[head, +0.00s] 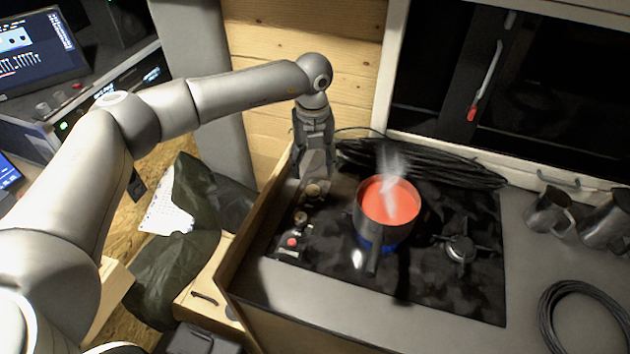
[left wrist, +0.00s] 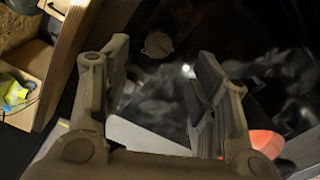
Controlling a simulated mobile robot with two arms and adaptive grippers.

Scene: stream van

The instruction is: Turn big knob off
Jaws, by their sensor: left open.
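A stove with a dark glossy top (head: 455,290) has a column of knobs along its left side. A round knob (head: 313,190) is the farthest back; a round knob also shows ahead of the fingertips in the left wrist view (left wrist: 158,44). A middle knob (head: 300,218) and a front knob with a red spot (head: 292,241) are nearer. I cannot tell for sure which one is the big knob. My left gripper (head: 313,170) points down just above the back knob, open and empty, apart from it in the wrist view. My right gripper is not in view.
A steaming pot of red-orange soup (head: 389,203) stands over a blue flame (head: 377,243), close right of the knobs. A black cable coil (head: 430,160) lies behind the stove. Metal jugs (head: 549,212) stand right. A wooden edge (head: 245,225) borders the left.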

